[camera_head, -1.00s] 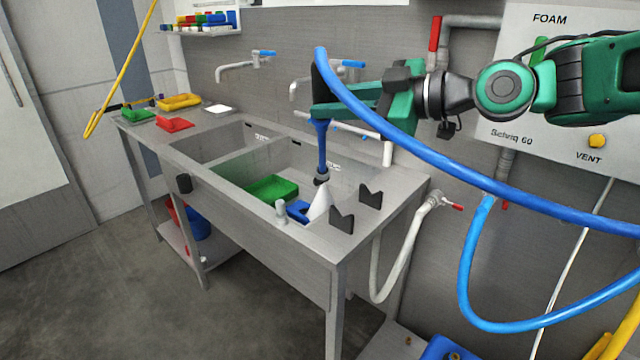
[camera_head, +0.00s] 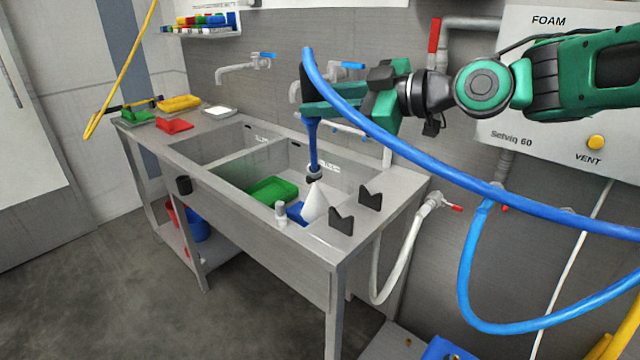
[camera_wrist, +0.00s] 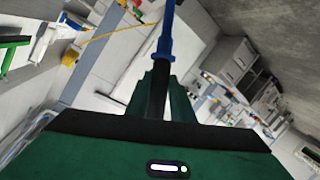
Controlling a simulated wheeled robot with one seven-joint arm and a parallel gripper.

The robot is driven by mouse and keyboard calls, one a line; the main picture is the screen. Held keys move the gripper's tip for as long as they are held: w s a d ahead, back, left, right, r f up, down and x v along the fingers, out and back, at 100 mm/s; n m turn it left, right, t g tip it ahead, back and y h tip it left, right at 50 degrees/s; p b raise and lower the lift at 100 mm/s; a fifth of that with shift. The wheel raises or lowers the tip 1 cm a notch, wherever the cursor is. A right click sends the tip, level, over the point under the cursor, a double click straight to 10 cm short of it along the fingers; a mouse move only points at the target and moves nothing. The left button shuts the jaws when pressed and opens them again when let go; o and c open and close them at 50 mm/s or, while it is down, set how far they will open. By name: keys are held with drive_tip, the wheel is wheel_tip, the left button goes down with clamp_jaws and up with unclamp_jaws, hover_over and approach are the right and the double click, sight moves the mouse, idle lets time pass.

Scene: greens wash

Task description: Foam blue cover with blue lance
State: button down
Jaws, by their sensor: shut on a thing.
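My gripper (camera_head: 308,108) is shut on the blue lance (camera_head: 313,145) above the right-hand basin. The lance points down, and a blue hose (camera_head: 400,150) runs from its top over to the right. A white cone of foam spray (camera_head: 315,206) comes from the nozzle. The blue cover (camera_head: 294,211) lies low in the right basin beside the spray, partly hidden by it and by the sink's front edge. In the wrist view the lance (camera_wrist: 167,38) sticks out beyond the green fingers (camera_wrist: 160,95).
A green cover (camera_head: 272,190) lies in the same basin, left of the blue one. Two black notched holders (camera_head: 342,220) stand on the sink's right ledge. Taps (camera_head: 345,66) stick out from the back wall. Red (camera_head: 174,126) and yellow (camera_head: 180,102) pieces lie on the left counter.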

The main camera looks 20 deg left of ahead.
drive_tip(key=w+a, duration=0.4)
drive_tip(key=a, duration=0.6)
idle(1.6)
idle(0.6)
drive_tip(key=c, duration=2.2)
unclamp_jaws()
